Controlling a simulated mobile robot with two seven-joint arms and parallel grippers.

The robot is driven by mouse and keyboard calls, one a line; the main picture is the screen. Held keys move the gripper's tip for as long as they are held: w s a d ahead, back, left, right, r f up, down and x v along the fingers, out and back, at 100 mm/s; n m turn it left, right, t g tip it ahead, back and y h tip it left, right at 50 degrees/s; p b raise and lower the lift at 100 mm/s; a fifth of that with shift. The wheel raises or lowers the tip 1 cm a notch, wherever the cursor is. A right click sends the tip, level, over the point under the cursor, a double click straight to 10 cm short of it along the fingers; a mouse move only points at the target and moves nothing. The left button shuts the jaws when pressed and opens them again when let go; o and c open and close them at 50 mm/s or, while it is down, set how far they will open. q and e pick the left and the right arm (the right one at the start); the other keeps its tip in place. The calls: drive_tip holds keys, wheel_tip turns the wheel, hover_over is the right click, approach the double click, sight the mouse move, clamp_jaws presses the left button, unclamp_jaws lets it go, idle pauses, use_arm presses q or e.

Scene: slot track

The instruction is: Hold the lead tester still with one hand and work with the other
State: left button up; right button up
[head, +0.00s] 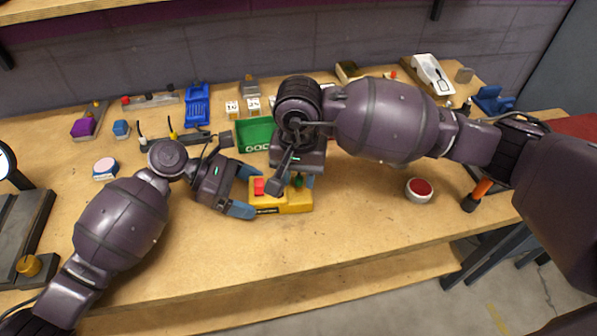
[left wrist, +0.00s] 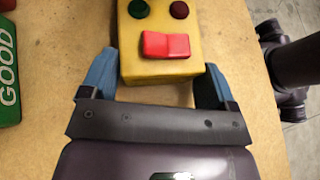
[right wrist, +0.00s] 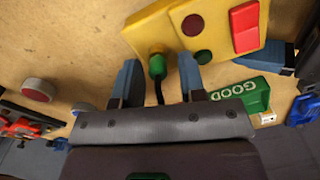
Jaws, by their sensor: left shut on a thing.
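The lead tester is a yellow box (head: 294,208) with a red rocker switch (left wrist: 166,45), a green lamp (left wrist: 138,8) and a dark red lamp (left wrist: 179,10). It lies on the bench. My left gripper (head: 246,190) is shut on the tester's switch end, one finger along each side. My right gripper (right wrist: 160,80) is at the other end, pointing down. Its open fingers stand either side of a green plug (right wrist: 157,66) on a black cable, with gaps showing. The plug's tip meets the tester's end; how deep it sits I cannot tell.
A green GOOD bin (head: 255,134) stands just behind the tester. A red button (head: 419,189) on a light base is to the right. A blue stand (head: 197,104) and other small items line the back. The front of the bench is clear.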

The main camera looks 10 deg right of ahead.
sight(298, 177)
clamp_jaws()
drive_tip(key=shift+c, duration=2.3)
unclamp_jaws()
clamp_jaws()
drive_tip(key=shift+r, duration=2.1)
use_arm(q)
drive_tip(key=o, duration=0.7)
drive_tip(key=shift+o, duration=0.2)
